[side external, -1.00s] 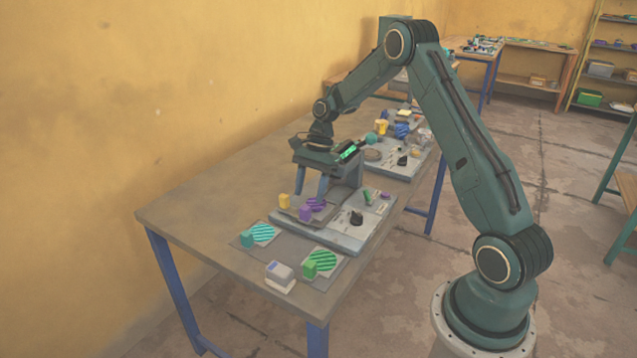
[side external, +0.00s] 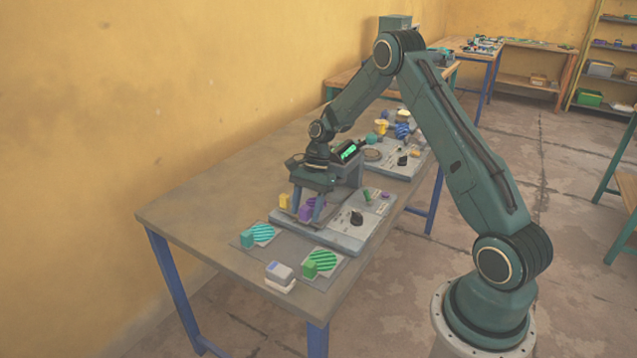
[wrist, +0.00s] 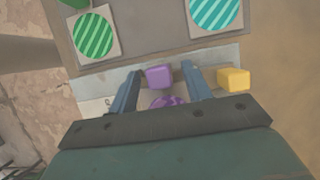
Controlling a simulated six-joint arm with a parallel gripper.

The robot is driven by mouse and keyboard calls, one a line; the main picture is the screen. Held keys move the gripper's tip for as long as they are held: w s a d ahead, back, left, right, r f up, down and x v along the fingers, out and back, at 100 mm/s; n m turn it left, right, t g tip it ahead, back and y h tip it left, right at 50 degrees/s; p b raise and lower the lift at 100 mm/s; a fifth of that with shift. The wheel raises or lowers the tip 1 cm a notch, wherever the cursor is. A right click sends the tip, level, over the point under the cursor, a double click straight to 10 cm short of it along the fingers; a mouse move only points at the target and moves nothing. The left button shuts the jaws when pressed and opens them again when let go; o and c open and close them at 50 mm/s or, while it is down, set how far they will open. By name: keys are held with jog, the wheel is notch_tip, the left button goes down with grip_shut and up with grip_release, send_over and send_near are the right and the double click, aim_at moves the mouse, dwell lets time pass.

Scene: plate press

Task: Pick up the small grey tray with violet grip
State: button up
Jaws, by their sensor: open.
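The violet grip (side external: 305,213) of the small grey tray is a block at the press station. In the wrist view the violet grip (wrist: 160,77) lies between my two fingers, with a violet striped disc (wrist: 168,102) just behind it, partly hidden by my gripper. The grey tray itself is mostly hidden. My gripper (wrist: 160,71) is open, one finger on each side of the grip, with gaps showing. In the side view my gripper (side external: 307,216) reaches down over the tray; I cannot tell whether the fingers touch it.
A yellow block (side external: 284,201) stands close beside my finger, also in the wrist view (wrist: 233,79). Teal-striped (side external: 262,233) and green-striped (side external: 322,260) plates lie on a grey mat in front. A white-and-grey block (side external: 279,272) sits near the table edge. The table's left side is clear.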

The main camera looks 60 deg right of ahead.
grip_shut()
jog(key=shift+r, duration=0.15)
notch_tip(320, 180, up, 20)
dwell(1.0)
dwell(0.5)
